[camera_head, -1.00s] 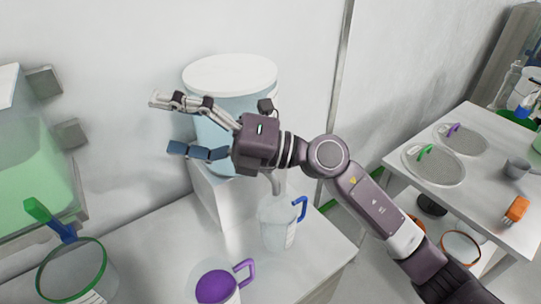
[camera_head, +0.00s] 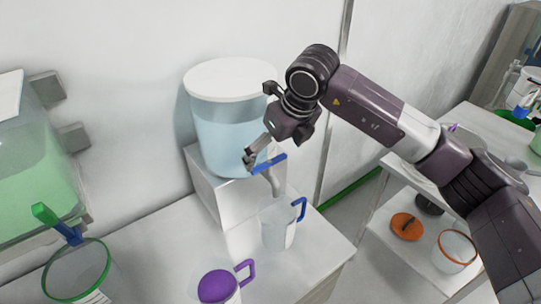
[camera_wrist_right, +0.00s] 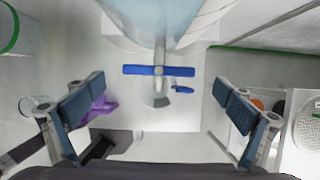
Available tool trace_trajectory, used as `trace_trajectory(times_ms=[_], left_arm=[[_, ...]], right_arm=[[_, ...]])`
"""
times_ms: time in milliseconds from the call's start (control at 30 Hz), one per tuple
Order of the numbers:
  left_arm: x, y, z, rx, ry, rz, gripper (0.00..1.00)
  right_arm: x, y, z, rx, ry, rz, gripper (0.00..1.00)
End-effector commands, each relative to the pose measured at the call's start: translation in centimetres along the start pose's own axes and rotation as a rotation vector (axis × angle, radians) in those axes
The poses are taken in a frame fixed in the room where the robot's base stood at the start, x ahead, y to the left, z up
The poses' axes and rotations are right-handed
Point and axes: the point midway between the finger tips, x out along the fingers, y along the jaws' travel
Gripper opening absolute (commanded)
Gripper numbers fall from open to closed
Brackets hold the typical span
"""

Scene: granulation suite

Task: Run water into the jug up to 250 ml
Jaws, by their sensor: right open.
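A clear tank of pale blue water (camera_head: 228,135) with a white lid stands on a white block. Its tap has a blue bar handle (camera_head: 270,165), which also shows crosswise in the right wrist view (camera_wrist_right: 158,71). The clear jug with a blue handle (camera_head: 278,228) stands upright below the spout; I cannot tell whether it holds water. In the right wrist view its blue handle (camera_wrist_right: 183,90) shows just beyond the tap. My right gripper (camera_head: 260,150) is at the tap, open, its fingers (camera_wrist_right: 160,100) wide apart with nothing between the pads.
A purple-handled jug (camera_head: 243,268) is at the front of the bench. A green-rimmed container (camera_head: 72,272) and a green-filled tank (camera_head: 35,165) are at left. At right, a side table holds an orange lid (camera_head: 406,227) and an orange-rimmed container (camera_head: 455,250) on its lower shelf.

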Motion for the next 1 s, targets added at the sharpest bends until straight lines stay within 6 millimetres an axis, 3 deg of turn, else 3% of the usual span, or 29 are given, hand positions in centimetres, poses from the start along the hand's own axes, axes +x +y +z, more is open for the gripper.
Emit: trace_trajectory(times_ms=[233,567,967,1000], left_arm=[[-1.5,-0.1,-0.2,0.0,0.001,-0.001,0.31],[-1.5,-0.1,-0.2,0.0,0.002,-0.001,0.31],[-1.5,-0.1,-0.3,-0.001,0.003,-0.001,0.31],[-1.5,-0.1,-0.3,-0.001,0.003,-0.001,0.31]], right_arm=[[3.0,0.1,0.1,-0.001,0.001,0.003,0.97],[3.7,0.1,0.0,-0.002,-0.002,0.002,0.97],[3.6,0.1,0.0,-0.002,-0.002,0.002,0.55],[3.6,0.1,0.0,-0.002,-0.002,0.002,0.55]])
